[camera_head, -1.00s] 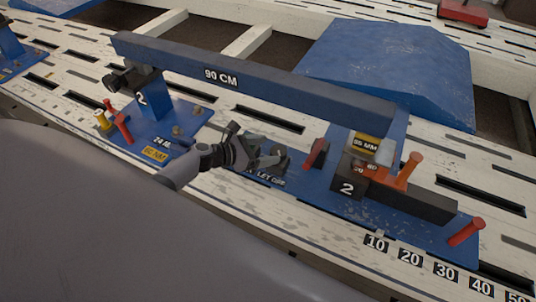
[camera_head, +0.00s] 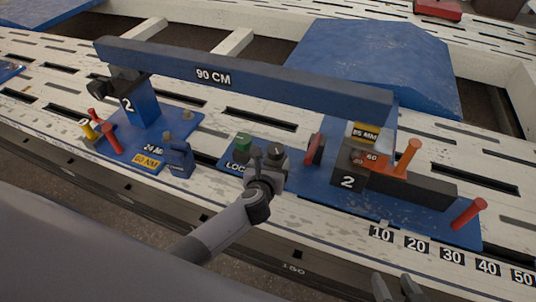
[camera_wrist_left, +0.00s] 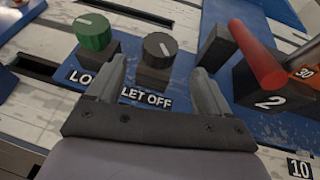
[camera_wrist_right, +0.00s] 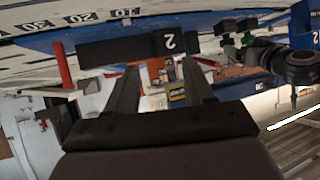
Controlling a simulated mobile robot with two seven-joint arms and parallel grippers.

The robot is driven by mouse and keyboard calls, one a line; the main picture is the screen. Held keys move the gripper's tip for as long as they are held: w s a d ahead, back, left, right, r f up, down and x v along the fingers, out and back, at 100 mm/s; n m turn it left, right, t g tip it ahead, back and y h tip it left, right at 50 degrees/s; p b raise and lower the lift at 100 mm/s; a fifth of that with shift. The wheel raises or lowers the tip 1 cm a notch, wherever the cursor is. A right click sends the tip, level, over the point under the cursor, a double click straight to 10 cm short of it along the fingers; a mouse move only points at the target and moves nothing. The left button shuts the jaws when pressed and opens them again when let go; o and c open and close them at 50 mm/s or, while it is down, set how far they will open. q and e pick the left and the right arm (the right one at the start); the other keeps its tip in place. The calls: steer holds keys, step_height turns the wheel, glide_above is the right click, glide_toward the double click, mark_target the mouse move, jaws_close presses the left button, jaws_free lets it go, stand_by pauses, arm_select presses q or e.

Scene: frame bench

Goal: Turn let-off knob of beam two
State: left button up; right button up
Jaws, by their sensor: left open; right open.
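The let-off knob is a dark round knob with a white mark (camera_wrist_left: 160,48) on a black block, behind the "LET OFF" label (camera_wrist_left: 146,97). In the head view the knob (camera_head: 277,152) sits just past my left gripper (camera_head: 264,158), on the blue base of the beam marked 2 (camera_head: 240,78). In the left wrist view my open left gripper (camera_wrist_left: 162,85) has one finger on each side of the knob's block, with the knob ahead between them. Contact cannot be told. My right gripper (camera_head: 398,288) is open and empty at the bottom edge; it also shows in the right wrist view (camera_wrist_right: 165,85).
A green knob (camera_wrist_left: 93,32) stands left of the let-off knob, over a partly hidden label. A dark upright block (camera_wrist_left: 214,48) and a red handle (camera_wrist_left: 256,55) stand to its right. Orange and red pegs (camera_head: 407,157) rise further right. The beam spans above, behind the knobs.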

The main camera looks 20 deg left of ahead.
mark_target(274, 155)
arm_select(q)
steer(key=shift+w+f+b, duration=0.3)
steer(key=shift+w+b, duration=0.05)
steer(key=shift+w, duration=0.1)
steer(key=b+x, duration=0.2)
steer(key=x, duration=0.2)
steer(key=shift+w+f, duration=0.15)
steer(key=shift+b+x, duration=0.55)
steer(key=shift+x, duration=0.25)
steer(key=shift+w+a, duration=0.1)
arm_select(e)
steer(key=shift+w+a+r+n+y, duration=0.15)
steer(key=shift+w+a+y, duration=0.15)
steer(key=shift+a, duration=0.25)
steer(key=shift+w+a+r+n+y, duration=0.15)
steer(key=shift+w+a+y, duration=0.15)
steer(key=shift+a, duration=0.2)
arm_select(q)
steer(key=shift+c, duration=0.5)
steer(key=c, duration=0.9)
